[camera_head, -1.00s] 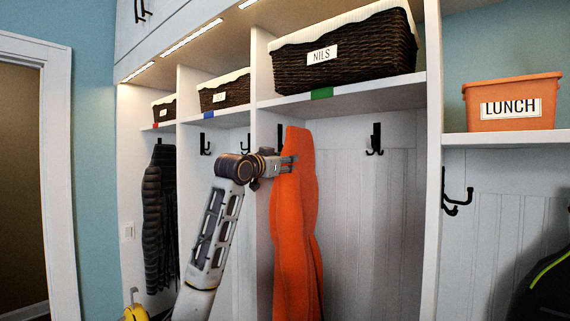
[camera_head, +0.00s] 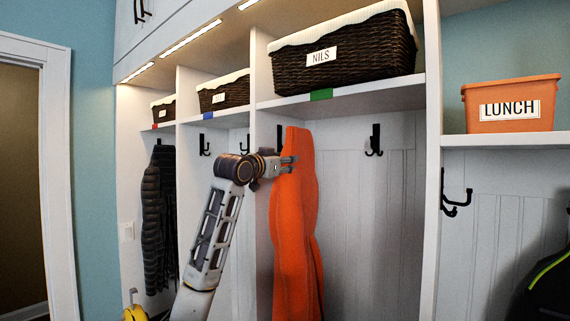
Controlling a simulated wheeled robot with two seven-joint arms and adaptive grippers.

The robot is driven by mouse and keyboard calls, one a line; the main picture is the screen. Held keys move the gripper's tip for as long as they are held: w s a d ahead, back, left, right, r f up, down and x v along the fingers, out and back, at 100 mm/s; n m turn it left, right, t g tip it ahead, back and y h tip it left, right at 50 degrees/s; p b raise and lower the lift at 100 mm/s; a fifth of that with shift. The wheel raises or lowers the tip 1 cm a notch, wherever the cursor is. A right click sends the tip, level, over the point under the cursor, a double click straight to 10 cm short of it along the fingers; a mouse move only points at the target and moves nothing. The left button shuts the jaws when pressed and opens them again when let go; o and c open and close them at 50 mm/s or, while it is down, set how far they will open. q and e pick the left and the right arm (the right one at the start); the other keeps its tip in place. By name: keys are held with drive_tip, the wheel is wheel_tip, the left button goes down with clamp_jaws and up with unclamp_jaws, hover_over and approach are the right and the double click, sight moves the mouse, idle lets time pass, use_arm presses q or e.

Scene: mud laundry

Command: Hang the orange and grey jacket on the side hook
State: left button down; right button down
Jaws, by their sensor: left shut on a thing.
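The jacket (camera_head: 295,215) shows as a long orange garment in the right-hand cubby, under the shelf with the green tag. No grey part of it shows. My left gripper (camera_head: 289,164) is shut on its upper left edge. A dark hook (camera_head: 280,135) shows just behind the jacket's top left edge; I cannot tell whether the jacket is on it. A free double hook (camera_head: 374,140) is on the cubby's back panel to the right. Another black hook (camera_head: 456,193) is on the side of the right divider. My right gripper is out of view.
A NILS basket (camera_head: 345,52) stands on the shelf above. An orange LUNCH bin (camera_head: 512,103) is on the right shelf. A dark padded jacket (camera_head: 159,220) hangs in the left cubby. White dividers (camera_head: 432,160) separate the cubbies.

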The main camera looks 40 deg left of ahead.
use_arm(q)
drive_tip(key=shift+r, duration=0.1)
idle(0.4)
drive_tip(key=shift+f+b, duration=0.45)
drive_tip(key=shift+f, duration=0.15)
idle(0.4)
idle(1.0)
drive_tip(key=shift+s+f+b, duration=0.1)
drive_tip(key=shift+f+b, duration=0.2)
drive_tip(key=shift+f, duration=0.25)
idle(0.5)
drive_tip(key=c, duration=0.8)
unclamp_jaws()
drive_tip(key=shift+f, duration=0.15)
